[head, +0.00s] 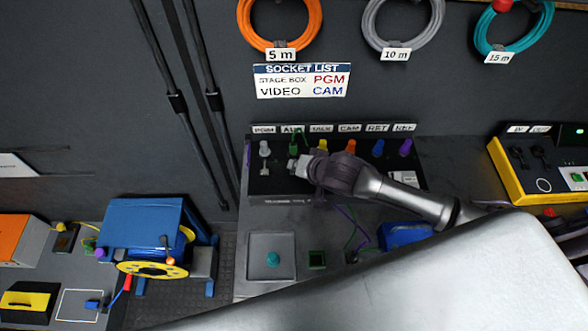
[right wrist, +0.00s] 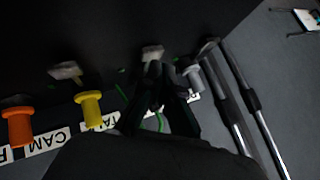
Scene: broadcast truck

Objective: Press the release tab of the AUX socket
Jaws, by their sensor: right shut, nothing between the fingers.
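The socket panel (head: 275,185) stands on the right-hand bench, with a row of labels and coloured plugs. The AUX label (head: 291,129) has a green plug (head: 294,148) under it. My right gripper (head: 298,166) is shut and empty just below that plug. In the right wrist view its fingertips (right wrist: 155,72) are together at a pale grey tab (right wrist: 152,52) in the AUX column; whether they touch it I cannot tell. The fingers mostly hide the AUX plug there; a green cable (right wrist: 161,122) shows behind them. My left gripper is not in view.
A grey plug (right wrist: 192,75) is close on one side of my fingers and a yellow plug (right wrist: 90,108) on the other. An orange plug (right wrist: 19,126) is further along. On the bench are a square tray (head: 253,295) and a blue box (head: 405,234).

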